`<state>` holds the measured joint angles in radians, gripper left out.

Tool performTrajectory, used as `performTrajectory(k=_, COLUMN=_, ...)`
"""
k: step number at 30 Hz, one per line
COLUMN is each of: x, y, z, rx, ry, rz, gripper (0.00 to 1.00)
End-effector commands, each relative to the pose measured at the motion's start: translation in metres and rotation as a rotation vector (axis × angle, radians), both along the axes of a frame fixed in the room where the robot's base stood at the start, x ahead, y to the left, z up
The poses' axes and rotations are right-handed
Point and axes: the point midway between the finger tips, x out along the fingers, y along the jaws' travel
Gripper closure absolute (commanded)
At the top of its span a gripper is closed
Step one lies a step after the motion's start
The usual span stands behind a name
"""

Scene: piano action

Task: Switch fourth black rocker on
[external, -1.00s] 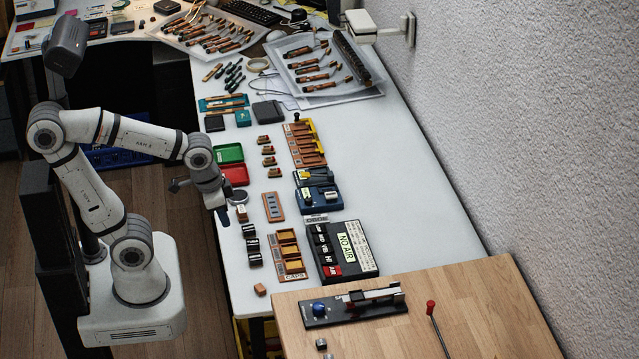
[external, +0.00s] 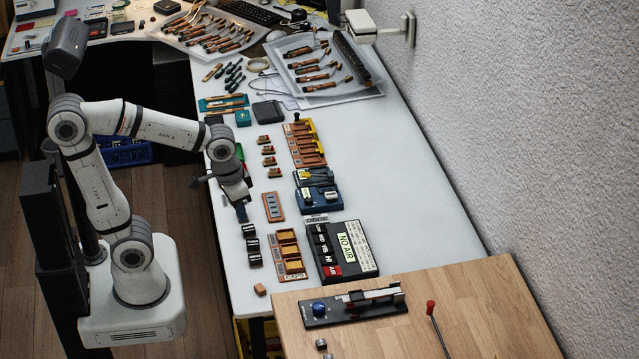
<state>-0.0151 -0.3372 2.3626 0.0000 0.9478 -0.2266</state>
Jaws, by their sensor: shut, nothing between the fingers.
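A black switch box (external: 356,262) with a "NO AIR" label stands on the white bench near the wooden board. A column of black rockers (external: 322,239) runs down its left side, with a red rocker (external: 334,271) at the front end. The fourth black rocker (external: 330,259) is just behind the red one. Rocker positions are too small to tell. My gripper (external: 242,214) points down over the bench's left edge, left of the box and apart from it. It is shut and empty.
A slotted orange plate (external: 273,207) and a blue device (external: 318,192) are behind. The bench right of the box is clear.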

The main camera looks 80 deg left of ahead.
Motion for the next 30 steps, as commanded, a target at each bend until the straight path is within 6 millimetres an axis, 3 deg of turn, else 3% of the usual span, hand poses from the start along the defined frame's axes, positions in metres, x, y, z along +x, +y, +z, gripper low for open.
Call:
performTrajectory(k=10, x=0.1, y=0.016, z=-0.01, rx=-0.049, ry=0.118, rz=0.506, gripper=1.0)
performTrajectory(k=18, x=0.174, y=0.034, z=-0.041, rx=-0.052, ry=0.197, rz=0.907, gripper=1.0)
performTrajectory(k=24, x=0.216, y=0.045, z=-0.069, rx=-0.037, ry=0.237, rz=1.16, gripper=1.0)
performTrajectory(k=30, x=0.237, y=0.053, z=-0.086, rx=-0.025, ry=0.256, rz=1.302, gripper=1.0)
